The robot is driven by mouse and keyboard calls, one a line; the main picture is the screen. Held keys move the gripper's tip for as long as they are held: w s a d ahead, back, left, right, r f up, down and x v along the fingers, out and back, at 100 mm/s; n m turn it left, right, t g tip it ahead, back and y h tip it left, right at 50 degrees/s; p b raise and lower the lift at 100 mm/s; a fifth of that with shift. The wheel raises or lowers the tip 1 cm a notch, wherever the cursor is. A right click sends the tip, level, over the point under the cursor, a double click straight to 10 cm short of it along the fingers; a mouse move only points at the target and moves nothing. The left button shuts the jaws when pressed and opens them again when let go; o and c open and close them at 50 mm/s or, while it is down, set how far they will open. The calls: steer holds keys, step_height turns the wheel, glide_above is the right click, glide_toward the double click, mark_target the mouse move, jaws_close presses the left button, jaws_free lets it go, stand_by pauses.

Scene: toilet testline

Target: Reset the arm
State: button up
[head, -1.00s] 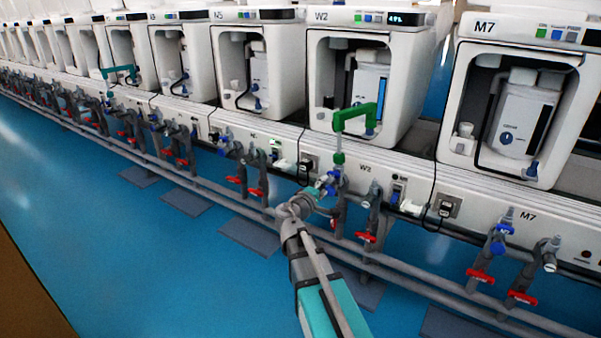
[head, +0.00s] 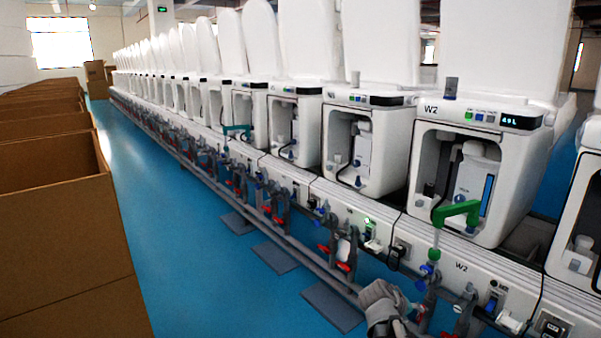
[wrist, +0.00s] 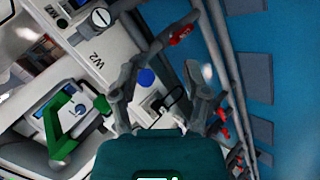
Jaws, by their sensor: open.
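My arm shows only as a grey joint at the bottom edge of the head view, right of the middle, below the W2 station (head: 475,268). My gripper (wrist: 160,73) is open in the wrist view, with its two grey fingers apart and its teal body at the bottom. I see nothing held between the fingers. Grey pipes and a blue round part lie behind them. A green bent piece (head: 456,213) stands upright in front of the W2 unit. It also shows at the left of the wrist view (wrist: 62,125), apart from my fingers.
A long row of white toilet test units (head: 365,140) stands above pipes with red handles (head: 346,266). Tall brown cardboard boxes (head: 65,250) line the left side. The blue floor (head: 170,220) between is clear apart from dark mats (head: 332,305).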

steer(key=s+a+r+m+g+y+p, duration=0.1)
steer(key=s+a+r+g+y+p, duration=0.3)
steer(key=s+a+y+p, duration=0.8)
step_height(320, 180, up, 38)
steer(key=w+a+h+p, duration=0.1)
steer(key=h+p, duration=0.2)
steer(key=p, duration=3.1)
steer(key=shift+w+a+f+p, duration=0.15)
steer(key=shift+a+f+p, duration=0.05)
steer(key=shift+a+p, duration=0.15)
steer(key=shift+f, duration=0.1)
